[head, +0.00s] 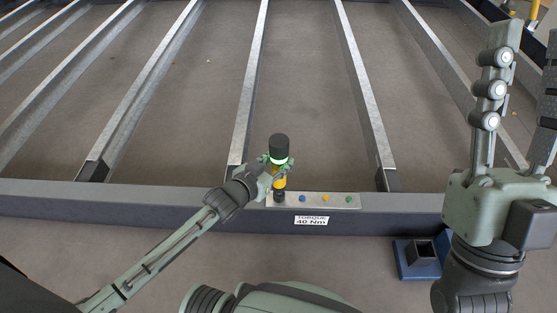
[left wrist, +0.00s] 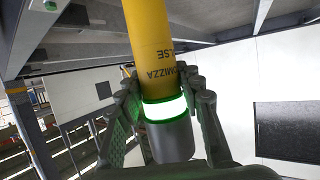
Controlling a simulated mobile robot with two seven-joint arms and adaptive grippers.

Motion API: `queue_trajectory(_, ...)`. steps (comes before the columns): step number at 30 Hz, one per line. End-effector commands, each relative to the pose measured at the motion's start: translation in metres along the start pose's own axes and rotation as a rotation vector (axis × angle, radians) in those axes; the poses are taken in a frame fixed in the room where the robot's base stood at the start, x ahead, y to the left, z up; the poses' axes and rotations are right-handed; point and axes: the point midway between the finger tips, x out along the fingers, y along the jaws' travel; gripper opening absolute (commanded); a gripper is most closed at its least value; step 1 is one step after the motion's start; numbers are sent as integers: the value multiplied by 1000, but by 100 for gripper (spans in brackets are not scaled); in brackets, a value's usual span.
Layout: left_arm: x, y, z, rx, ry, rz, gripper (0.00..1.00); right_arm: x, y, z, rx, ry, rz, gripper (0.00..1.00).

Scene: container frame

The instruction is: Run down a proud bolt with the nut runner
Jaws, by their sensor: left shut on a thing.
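The nut runner (head: 279,183) stands about upright, with a black cap, a glowing green-white ring and a yellow body. Its dark lower end is at the left part of a pale bolt plate (head: 313,205). My left gripper (head: 274,166) is shut on the nut runner just below the cap. In the left wrist view the fingers lie on both sides of its yellow body (left wrist: 156,45) by the lit ring. Blue (head: 302,198), yellow (head: 325,199) and green (head: 348,199) bolt heads show on the plate. Any bolt under the tool is hidden. My right gripper (head: 530,42) is open and empty, pointing up.
The plate lies on a dark frame beam (head: 150,200) with a "TORQUE 40 Nm" label (head: 311,220). Several metal cross rails (head: 250,80) run back from it. A blue holder (head: 418,262) with a square opening stands on the floor in front, near my right arm.

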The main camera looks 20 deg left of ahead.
Motion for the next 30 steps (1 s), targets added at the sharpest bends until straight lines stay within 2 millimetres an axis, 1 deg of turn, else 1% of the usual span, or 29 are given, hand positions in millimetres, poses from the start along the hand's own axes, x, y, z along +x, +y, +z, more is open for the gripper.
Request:
queue_trajectory(1,-1,0,7,-2,-15,-1,0,1,0,0,0,0,0,40)
queue_trajectory(17,-1,1,7,-2,-15,0,0,5,0,-3,0,0,0,40)
queue_trajectory(23,-4,1,0,-2,-15,0,0,12,0,-8,0,0,0,40)
queue_trajectory(30,-8,0,-16,-2,-8,-1,0,25,-1,-16,0,0,0,40)
